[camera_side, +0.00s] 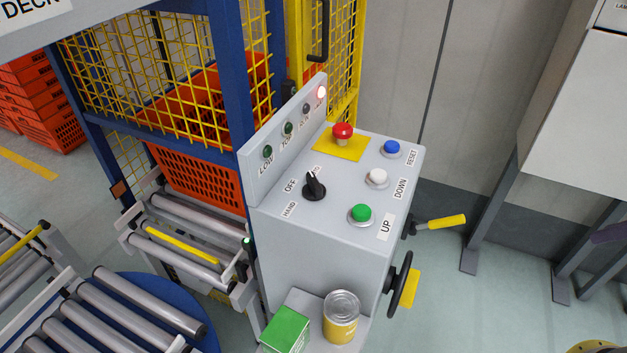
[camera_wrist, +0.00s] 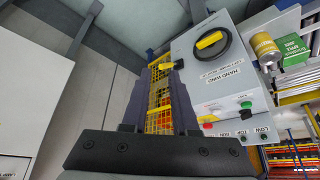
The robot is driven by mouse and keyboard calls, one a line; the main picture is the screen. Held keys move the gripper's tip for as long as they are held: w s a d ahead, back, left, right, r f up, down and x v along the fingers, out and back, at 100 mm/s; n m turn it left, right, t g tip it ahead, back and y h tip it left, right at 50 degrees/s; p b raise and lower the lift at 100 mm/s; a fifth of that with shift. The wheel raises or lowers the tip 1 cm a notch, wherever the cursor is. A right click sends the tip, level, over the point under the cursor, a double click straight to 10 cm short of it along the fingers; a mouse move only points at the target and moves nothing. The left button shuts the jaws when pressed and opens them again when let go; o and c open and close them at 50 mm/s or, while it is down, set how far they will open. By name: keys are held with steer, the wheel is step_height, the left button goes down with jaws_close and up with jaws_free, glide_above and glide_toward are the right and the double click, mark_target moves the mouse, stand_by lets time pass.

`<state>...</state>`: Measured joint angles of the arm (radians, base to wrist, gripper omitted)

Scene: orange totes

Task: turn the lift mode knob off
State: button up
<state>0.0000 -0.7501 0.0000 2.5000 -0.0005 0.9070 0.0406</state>
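The lift mode knob (camera_side: 314,187) is a black selector on the sloping top of the grey control box (camera_side: 325,256). Its labels read HAND and OFF, with a third mostly hidden behind the knob. Its grip points up toward the back, apparently between OFF and the hidden label; the exact setting is hard to tell. In the wrist view my gripper (camera_wrist: 163,69) is open and empty, its dark fingers apart with yellow mesh showing between them. The box (camera_wrist: 220,82) is to its right there. A dark piece at the side view's right edge may be my gripper, well away from the knob.
A red emergency button (camera_side: 343,132), blue (camera_side: 392,148), white (camera_side: 377,177) and green (camera_side: 361,213) buttons surround the knob. A lamp panel rises behind. A handwheel (camera_side: 400,284) and yellow lever (camera_side: 445,222) protrude right. A can (camera_side: 341,316) and green box (camera_side: 287,331) stand below.

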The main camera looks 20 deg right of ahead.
steer(key=shift+o, duration=1.2)
steer(key=w+r+m, duration=0.2)
steer(key=w+r, duration=0.1)
steer(key=r, duration=0.3)
steer(key=shift+w+d+r+m+h, duration=0.2)
steer(key=shift+d+r+m+h, duration=0.1)
steer(key=shift+d, duration=0.05)
steer(key=w+a+r, duration=0.4)
steer(key=w+r, duration=0.1)
steer(key=w, duration=0.2)
steer(key=w+a+r, duration=0.4)
steer(key=w, duration=0.3)
steer(key=n, duration=0.2)
glide_above(314, 180)
steer(key=s+d, duration=0.4)
steer(key=d, duration=0.1)
step_height(314, 180, down, 4)
steer(key=s+a+f+n+g, duration=0.1)
steer(key=s+a+f, duration=0.1)
steer(key=a+f, duration=0.25)
steer(key=x, duration=0.8)
steer(key=a+x, duration=0.1)
steer(key=x, duration=0.3)
steer(key=shift+w+f, duration=0.3)
steer(key=shift+w, duration=0.15)
jaws_close()
